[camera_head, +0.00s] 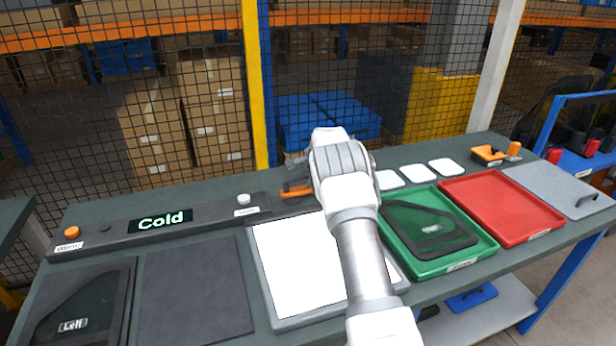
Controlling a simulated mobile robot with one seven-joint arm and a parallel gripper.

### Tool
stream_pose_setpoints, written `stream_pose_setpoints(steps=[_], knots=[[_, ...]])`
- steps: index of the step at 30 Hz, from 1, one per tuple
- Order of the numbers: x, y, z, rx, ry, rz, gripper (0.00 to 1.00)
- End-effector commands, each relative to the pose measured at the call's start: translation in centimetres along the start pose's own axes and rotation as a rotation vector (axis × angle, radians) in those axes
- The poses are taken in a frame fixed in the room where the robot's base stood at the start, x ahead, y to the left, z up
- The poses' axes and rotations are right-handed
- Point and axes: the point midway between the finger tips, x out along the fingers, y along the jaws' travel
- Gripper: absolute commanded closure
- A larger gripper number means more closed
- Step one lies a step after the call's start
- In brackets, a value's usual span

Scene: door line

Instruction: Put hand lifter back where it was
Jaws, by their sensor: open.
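An orange-handled tool (296,190), which looks like the hand lifter, is at the back of the bench, just left of my wrist. My wrist covers its right part, so I cannot tell whether it touches the bench or my gripper. My gripper (308,168) is open at the end of my arm, above the back of the bench. Its fingers are mostly hidden behind my wrist. An orange and black piece (488,154) lies at the back right, with a small orange cylinder (514,148) beside it. I cannot tell whether it is a holder.
A lit white panel (285,265) lies under my arm. A green tray (465,262) holds a dark glass pane (428,228). A red tray (505,208) and grey plate (560,188) are further right. A "Cold" display (160,222), dark mat (195,290) and another pane (75,305) are left. Mesh fencing stands behind.

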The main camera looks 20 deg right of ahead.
Motion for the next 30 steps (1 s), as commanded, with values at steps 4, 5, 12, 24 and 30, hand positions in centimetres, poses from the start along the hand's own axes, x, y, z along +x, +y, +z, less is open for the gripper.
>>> stream_pose_setpoints(steps=[4,5,12,24,30], knots=[[-0.5,-0.3,0.0,0.000,0.000,-0.001,0.46],[-0.6,-0.2,0.0,0.000,0.000,-0.001,0.46],[-3.7,-0.3,0.0,0.000,0.000,-0.002,0.46],[-10.3,-0.3,0.0,0.000,0.000,-0.002,0.46],[-11.9,-0.2,0.0,0.000,0.000,0.000,0.46]])
